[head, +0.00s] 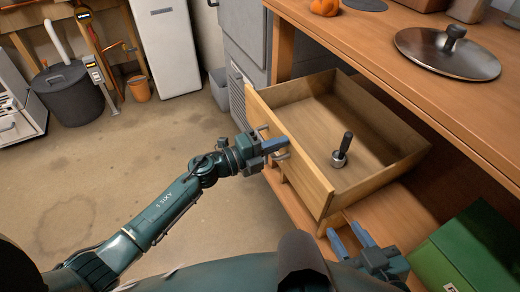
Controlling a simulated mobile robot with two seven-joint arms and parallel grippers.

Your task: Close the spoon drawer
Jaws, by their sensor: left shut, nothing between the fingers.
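The wooden drawer (300,158) is pulled out from under the wooden counter. A small metal spoon or scoop with a black handle (343,148) stands in it, handle up. My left gripper (284,146) is at the outer side of the drawer front, by a metal handle. Its blue fingers are shut with nothing between them; I cannot tell whether they touch the front. My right gripper (350,238) is below the near side of the drawer, with its two blue fingers apart and empty.
The wooden counter (390,35) overhangs the drawer and carries a metal lid (447,52) and an orange item (325,7). A green box (470,245) stands at the lower right. A dark bin (70,93) stands far left. The floor left of the drawer is clear.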

